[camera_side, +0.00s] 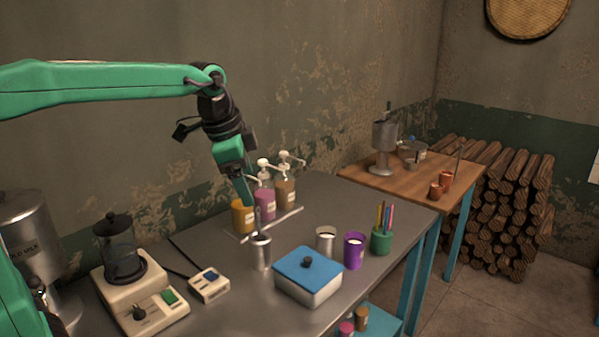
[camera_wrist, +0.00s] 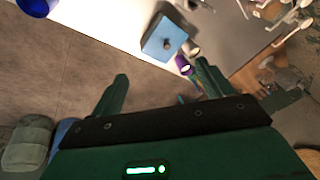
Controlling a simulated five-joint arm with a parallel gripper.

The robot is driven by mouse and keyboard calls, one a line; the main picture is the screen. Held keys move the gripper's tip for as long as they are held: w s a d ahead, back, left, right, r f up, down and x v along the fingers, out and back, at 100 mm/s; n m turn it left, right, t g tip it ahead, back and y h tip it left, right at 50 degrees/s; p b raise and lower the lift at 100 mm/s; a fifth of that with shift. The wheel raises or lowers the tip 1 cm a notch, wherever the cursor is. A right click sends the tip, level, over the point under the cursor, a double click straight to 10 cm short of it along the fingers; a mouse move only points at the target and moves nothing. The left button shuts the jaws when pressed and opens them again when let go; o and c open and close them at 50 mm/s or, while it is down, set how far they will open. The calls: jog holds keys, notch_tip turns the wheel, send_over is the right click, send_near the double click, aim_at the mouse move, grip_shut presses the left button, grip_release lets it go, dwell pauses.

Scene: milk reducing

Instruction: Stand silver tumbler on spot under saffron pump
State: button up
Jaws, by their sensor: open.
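A tall silver tumbler (camera_side: 261,254) stands upright on the grey table, in front of the pump bottles. A shorter silver cup (camera_side: 325,241) with pale contents stands farther right, beside a purple cup (camera_side: 353,252). The saffron pump bottle (camera_side: 241,216) is leftmost of three pump bottles and is partly hidden by my gripper. I cannot make out a spot under its spout.
A blue-lidded box (camera_side: 309,276) stands right of the tall tumbler; it also shows in the wrist view (camera_wrist: 163,40). A pink pump bottle (camera_side: 265,203) and a brown one (camera_side: 285,192) stand behind.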

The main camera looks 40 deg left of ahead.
jog(key=w+f+m+g, duration=0.1)
jog(key=w+m, duration=0.3)
jog(key=w, duration=0.6)
jog(key=m+g, duration=0.2)
jog(key=m, duration=0.6)
send_over(326, 244)
jog(key=s+a, duration=0.1)
jog(key=a, duration=0.1)
notch_tip(326, 244, down, 12)
jog(key=w+f+m, duration=0.3)
jog(key=f+m, duration=0.1)
jog(key=f, duration=0.5)
jog(key=shift+d+f+m+g, duration=0.2)
jog(key=shift+f+m+g, duration=0.1)
jog(key=shift+g, duration=0.1)
jog(key=shift+w, duration=0.1)
jog(key=shift+f, duration=1.25)
jog(key=shift+f, duration=2.6)
